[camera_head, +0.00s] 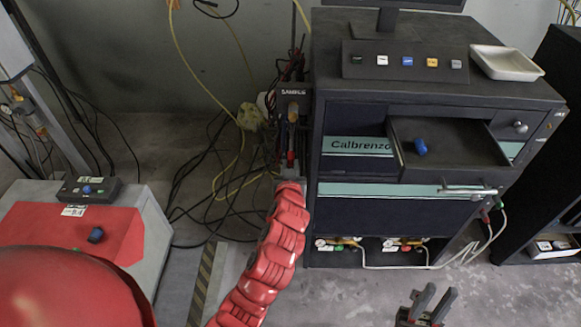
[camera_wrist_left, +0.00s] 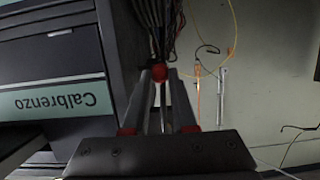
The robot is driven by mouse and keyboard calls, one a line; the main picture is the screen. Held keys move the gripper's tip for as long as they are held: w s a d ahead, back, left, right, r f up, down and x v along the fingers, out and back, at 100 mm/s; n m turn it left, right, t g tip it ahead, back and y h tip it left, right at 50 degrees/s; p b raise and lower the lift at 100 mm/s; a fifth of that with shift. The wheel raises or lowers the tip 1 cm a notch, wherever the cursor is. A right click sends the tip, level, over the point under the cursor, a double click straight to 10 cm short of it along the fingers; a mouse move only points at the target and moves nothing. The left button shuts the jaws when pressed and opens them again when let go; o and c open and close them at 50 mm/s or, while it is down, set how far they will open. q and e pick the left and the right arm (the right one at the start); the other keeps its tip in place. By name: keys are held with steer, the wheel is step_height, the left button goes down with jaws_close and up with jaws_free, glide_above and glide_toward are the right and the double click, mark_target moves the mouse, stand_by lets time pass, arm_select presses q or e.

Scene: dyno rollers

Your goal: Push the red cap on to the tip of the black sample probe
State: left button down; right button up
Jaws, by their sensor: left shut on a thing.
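My left gripper (camera_head: 290,150) reaches up to the side of the dark cabinet, just below the SAMPLE label (camera_head: 293,92). In the left wrist view its two fingers (camera_wrist_left: 160,78) are close together, with the small red cap (camera_wrist_left: 158,72) between their tips. In the head view the cap is too small to make out surely. The black sample probe cannot be told apart from the dark holder and cables around the label, so I cannot tell whether cap and probe touch. My right gripper (camera_head: 440,291) is at the bottom right, fingers apart and empty.
The cabinet's drawer (camera_head: 455,167) is pulled out with a blue cap (camera_head: 420,147) inside. Another blue cap (camera_head: 96,235) lies on the red-topped box (camera_head: 50,222). Loose cables (camera_head: 215,165) hang and lie left of the cabinet. A white tray (camera_head: 507,63) sits on top.

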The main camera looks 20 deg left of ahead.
arm_select(q)
steer(key=shift+w+a+b, duration=0.1)
steer(key=shift+w+b, duration=0.1)
steer(key=shift+b, duration=0.15)
stand_by(0.4)
steer(key=shift+w+r, duration=0.15)
steer(key=shift+w, duration=0.25)
steer(key=c, duration=0.6)
jaws_free()
steer(key=shift+c, duration=0.2)
